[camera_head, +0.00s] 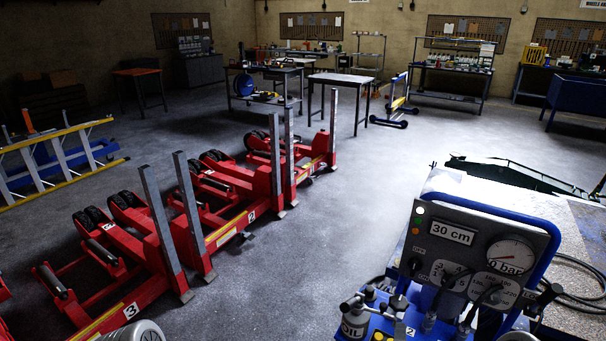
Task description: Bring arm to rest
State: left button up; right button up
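Neither of my grippers shows in the head view. A pale rounded part at the bottom left edge and another at the bottom right edge look like pieces of my own arms, cut off by the frame. A control panel (475,262) with a blue tubular frame stands close at the lower right. Its display reads "30 cm" and its round gauge (510,255) reads "0 bar". Red trolley jacks (236,215) with upright grey posts stand in a row at the left.
A yellow and blue ladder-like frame (58,160) lies at the far left. Workbenches (343,79) and a blue-wheeled rack (397,105) stand farther back. A dark green jack-like frame (520,176) and hoses (575,285) lie at the right. The middle floor (340,220) is clear.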

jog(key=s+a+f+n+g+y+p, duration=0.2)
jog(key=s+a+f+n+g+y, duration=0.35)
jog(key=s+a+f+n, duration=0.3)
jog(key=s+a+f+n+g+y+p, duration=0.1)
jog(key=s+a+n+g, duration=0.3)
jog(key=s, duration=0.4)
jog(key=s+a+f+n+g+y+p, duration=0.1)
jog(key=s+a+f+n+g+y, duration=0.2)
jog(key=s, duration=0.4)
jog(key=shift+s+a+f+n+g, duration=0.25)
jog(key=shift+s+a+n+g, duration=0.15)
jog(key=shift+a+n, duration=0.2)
